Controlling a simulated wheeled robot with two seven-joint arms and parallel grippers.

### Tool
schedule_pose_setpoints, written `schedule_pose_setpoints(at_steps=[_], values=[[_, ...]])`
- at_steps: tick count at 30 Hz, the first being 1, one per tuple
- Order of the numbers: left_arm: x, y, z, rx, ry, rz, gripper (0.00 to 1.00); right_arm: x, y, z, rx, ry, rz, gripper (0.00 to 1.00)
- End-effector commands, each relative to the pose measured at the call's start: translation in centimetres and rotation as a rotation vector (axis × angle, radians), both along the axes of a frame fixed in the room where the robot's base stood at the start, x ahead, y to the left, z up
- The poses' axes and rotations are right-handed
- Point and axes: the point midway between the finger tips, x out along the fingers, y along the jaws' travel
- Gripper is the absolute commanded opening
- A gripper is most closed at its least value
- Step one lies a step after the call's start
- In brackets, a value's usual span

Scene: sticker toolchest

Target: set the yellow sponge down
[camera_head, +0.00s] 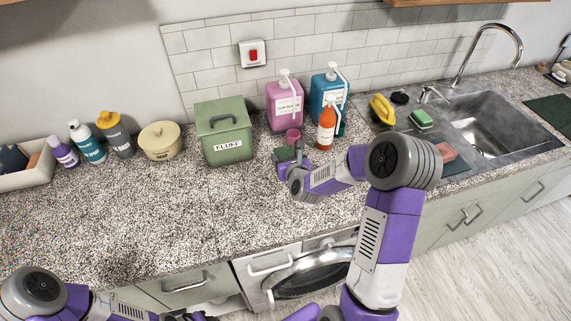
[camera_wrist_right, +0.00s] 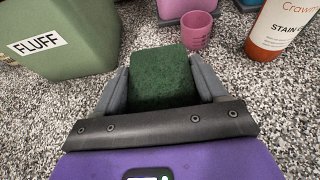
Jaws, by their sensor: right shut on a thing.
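A sponge-like block with a rough dark green top (camera_wrist_right: 163,78) is between the fingers of my right gripper (camera_wrist_right: 164,92), which is shut on it. No yellow side of it shows. In the head view this sponge (camera_head: 284,153) and my right gripper (camera_head: 291,162) are over the counter, in front of the pink cup and right of the green FLUFF box. I cannot tell whether the sponge touches the counter. My left gripper (camera_head: 190,316) only partly shows at the bottom edge of the head view, and its fingers are not clear.
The speckled counter (camera_head: 150,220) is clear at the front left. The FLUFF box (camera_head: 224,132), pink cup (camera_head: 293,137) and orange spray bottle (camera_head: 326,125) stand behind my right gripper. Another green sponge (camera_head: 421,118) and a yellow item (camera_head: 382,109) lie by the sink (camera_head: 500,122).

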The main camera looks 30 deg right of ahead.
Motion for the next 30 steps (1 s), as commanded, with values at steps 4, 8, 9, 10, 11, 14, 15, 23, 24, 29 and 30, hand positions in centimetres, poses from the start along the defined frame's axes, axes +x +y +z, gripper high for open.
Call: schedule_pose_setpoints(at_steps=[4, 8, 9, 10, 11, 14, 15, 23, 24, 29, 30], values=[[0.0, 0.0, -0.2, 0.0, 0.0, 0.0, 0.43, 0.0, 0.0, -1.2, 0.001, 0.0, -0.001, 0.43], [0.0, 0.0, -0.5, 0.0, -0.001, 0.0, 0.43, 0.0, 0.0, -2.8, 0.0, 0.002, 0.0, 0.43], [0.0, 0.0, -0.6, 0.0, -0.001, 0.0, 0.43, 0.0, 0.1, -3.5, 0.001, 0.003, 0.0, 0.43], [0.0, 0.0, -0.6, 0.0, -0.001, 0.0, 0.43, 0.0, 0.0, -3.9, 0.001, 0.003, 0.0, 0.43], [0.0, 0.0, -0.7, 0.0, -0.001, 0.0, 0.43, 0.0, 0.0, -4.3, 0.001, 0.002, 0.001, 0.43], [0.0, 0.0, -0.7, 0.0, -0.001, 0.0, 0.43, 0.0, 0.0, -4.7, 0.001, -0.001, 0.001, 0.43], [0.0, 0.0, -0.7, 0.0, -0.001, 0.0, 0.43, 0.0, 0.0, -4.6, 0.0, -0.002, 0.0, 0.43], [0.0, 0.0, -1.1, 0.0, -0.001, 0.0, 0.43, 0.0, 0.0, -4.9, 0.0, -0.001, 0.0, 0.43], [0.0, 0.0, -1.2, 0.0, -0.001, 0.0, 0.43, 0.0, 0.0, -5.0, 0.0, -0.001, 0.0, 0.43], [0.0, 0.0, -1.1, 0.0, -0.001, 0.0, 0.43, 0.0, 0.0, -4.8, 0.0, -0.001, 0.0, 0.94], [0.0, 0.0, -1.1, 0.0, -0.001, 0.0, 0.43, 0.0, 0.0, -4.8, 0.0, -0.001, 0.0, 0.96]])
